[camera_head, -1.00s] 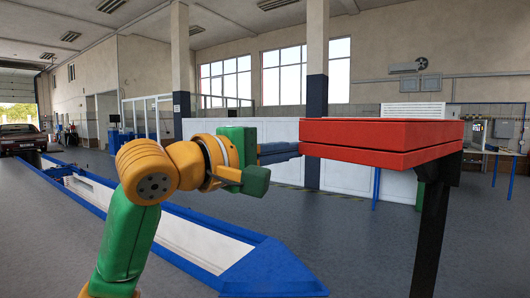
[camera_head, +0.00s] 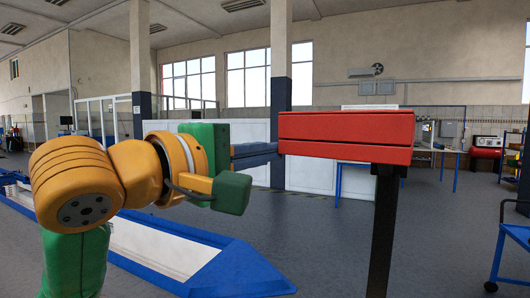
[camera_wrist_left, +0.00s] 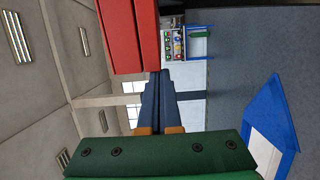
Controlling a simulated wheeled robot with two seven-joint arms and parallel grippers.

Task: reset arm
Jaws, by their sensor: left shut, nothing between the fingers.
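My left arm comes in from the left in the head view. Its left gripper (camera_head: 274,151) has dark blue fingers pressed together, with nothing between them. The fingers also show in the left wrist view (camera_wrist_left: 159,75). A red two-layer block (camera_head: 345,137), seemingly the jack, stands on a black post (camera_head: 383,230). The fingertips are beside the block's left end in the head view; I cannot tell whether they touch. The red block also shows at the upper left of the fingers in the left wrist view (camera_wrist_left: 128,35). My right gripper is not in view.
A blue-edged pit frame (camera_head: 235,275) lies on the floor at lower left. A blue cart (camera_head: 510,245) stands at the right edge. A worktable (camera_head: 440,155) is behind the block. The grey floor between post and cart is clear.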

